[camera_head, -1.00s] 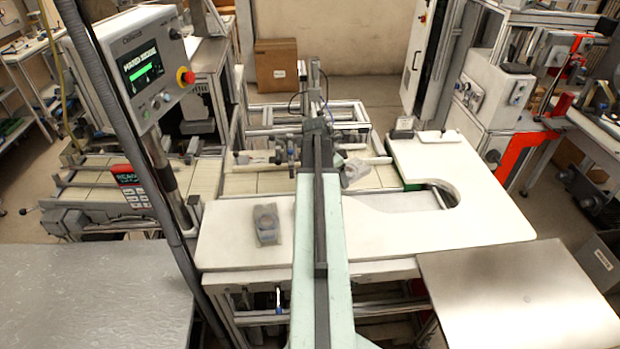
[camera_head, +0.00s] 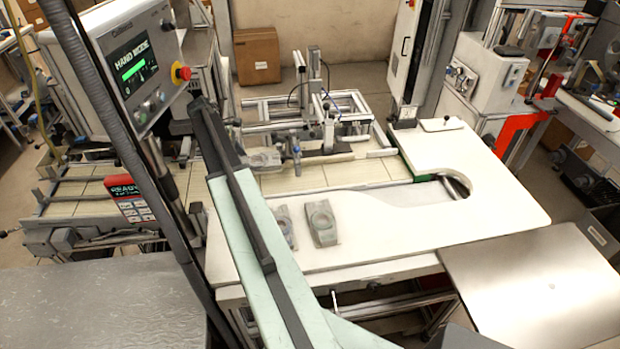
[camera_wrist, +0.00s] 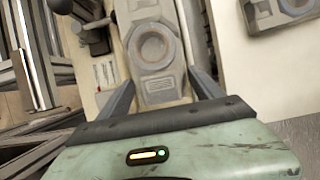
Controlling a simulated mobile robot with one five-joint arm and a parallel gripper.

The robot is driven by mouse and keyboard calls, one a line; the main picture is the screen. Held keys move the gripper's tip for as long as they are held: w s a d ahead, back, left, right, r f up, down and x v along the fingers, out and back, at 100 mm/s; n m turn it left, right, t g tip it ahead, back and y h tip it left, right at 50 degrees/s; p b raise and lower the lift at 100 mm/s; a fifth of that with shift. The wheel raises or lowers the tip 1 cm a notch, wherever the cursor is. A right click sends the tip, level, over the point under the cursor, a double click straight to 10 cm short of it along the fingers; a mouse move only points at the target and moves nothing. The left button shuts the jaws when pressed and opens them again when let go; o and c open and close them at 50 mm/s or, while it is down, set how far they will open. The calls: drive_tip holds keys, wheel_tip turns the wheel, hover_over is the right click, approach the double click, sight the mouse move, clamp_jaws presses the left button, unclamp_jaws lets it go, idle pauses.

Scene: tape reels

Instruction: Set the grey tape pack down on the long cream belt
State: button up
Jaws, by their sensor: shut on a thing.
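The grey tape pack (camera_wrist: 152,50), with a round recess in its top, sits between the two fingers of my gripper (camera_wrist: 162,78) in the wrist view. My gripper is shut on it. In the head view the held pack (camera_head: 264,158) is small and partly hidden beside my arm, in front of the belt machinery. The long cream belt (camera_head: 335,177) runs left to right behind the white table; my arm covers part of it. The pack appears over or near the belt; its height above it cannot be told.
Two other packs, one grey-green (camera_head: 321,223) and one partly behind my arm (camera_head: 286,226), lie on the white table (camera_head: 400,238). A metal frame with fixtures (camera_head: 328,130) stands over the belt. A control panel (camera_head: 140,65) stands at left. The belt right of my arm has bare room.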

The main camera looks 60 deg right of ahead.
wheel_tip(320, 180, down, 10)
drive_tip(key=b, duration=1)
drive_tip(key=shift+f, duration=0.2)
drive_tip(key=shift+r, duration=0.3)
drive_tip(key=shift+f, duration=0.25)
drive_tip(key=o, duration=1.3)
drive_tip(key=shift+r, duration=0.1)
drive_tip(key=shift+r, duration=0.1)
drive_tip(key=shift+r+p, duration=0.35)
drive_tip(key=shift+p, duration=0.05)
drive_tip(key=p+v, duration=0.6)
drive_tip(key=v, duration=0.1)
drive_tip(key=shift+w+a, duration=0.1)
